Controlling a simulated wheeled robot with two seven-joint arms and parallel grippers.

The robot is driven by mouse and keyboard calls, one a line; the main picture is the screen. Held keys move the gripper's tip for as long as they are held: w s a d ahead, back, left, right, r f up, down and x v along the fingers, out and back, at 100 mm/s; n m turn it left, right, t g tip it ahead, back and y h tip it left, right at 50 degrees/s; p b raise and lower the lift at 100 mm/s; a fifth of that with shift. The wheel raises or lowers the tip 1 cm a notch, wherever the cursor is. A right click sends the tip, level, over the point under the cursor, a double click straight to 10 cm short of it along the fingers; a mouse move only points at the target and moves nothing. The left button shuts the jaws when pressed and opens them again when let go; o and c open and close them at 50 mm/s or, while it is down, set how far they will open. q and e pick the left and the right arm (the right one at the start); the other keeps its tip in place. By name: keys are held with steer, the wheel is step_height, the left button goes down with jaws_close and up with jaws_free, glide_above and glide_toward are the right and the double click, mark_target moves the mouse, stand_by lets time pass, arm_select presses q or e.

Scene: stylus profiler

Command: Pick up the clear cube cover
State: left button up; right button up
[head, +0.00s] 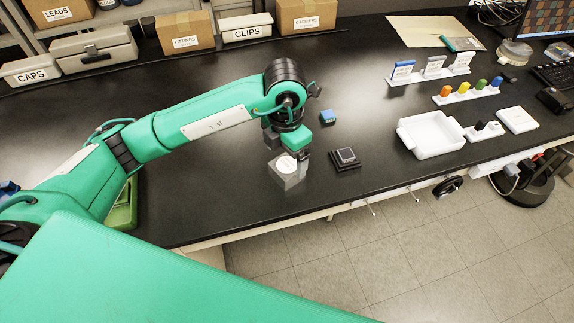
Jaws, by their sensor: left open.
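The clear cube cover (287,178) looks like a see-through grey box on the black bench, near its front edge. A white disc (286,164) shows at its upper part; I cannot tell whether it is inside or on top. My left gripper (295,153) points down just above and behind the cover. It is open, and its fingers are small and partly hidden by the wrist. I cannot tell whether a finger touches the cover. My right gripper is out of view.
A small dark square block on a black base (345,158) stands close to the right of the cover. A blue block (328,117) lies behind it. A white tray (431,150) and coloured-knob rack (467,98) are further right. Labelled boxes line the back.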

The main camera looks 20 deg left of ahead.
mark_target(287, 164)
arm_select(q)
steer(key=shift+f, duration=0.4)
steer(key=f+p, duration=0.1)
steer(key=f, duration=0.1)
steer(key=w+f+p, duration=0.1)
steer(key=f, duration=0.1)
steer(key=shift+f, duration=0.45)
steer(key=c, duration=1)
steer(key=shift+c, duration=0.3)
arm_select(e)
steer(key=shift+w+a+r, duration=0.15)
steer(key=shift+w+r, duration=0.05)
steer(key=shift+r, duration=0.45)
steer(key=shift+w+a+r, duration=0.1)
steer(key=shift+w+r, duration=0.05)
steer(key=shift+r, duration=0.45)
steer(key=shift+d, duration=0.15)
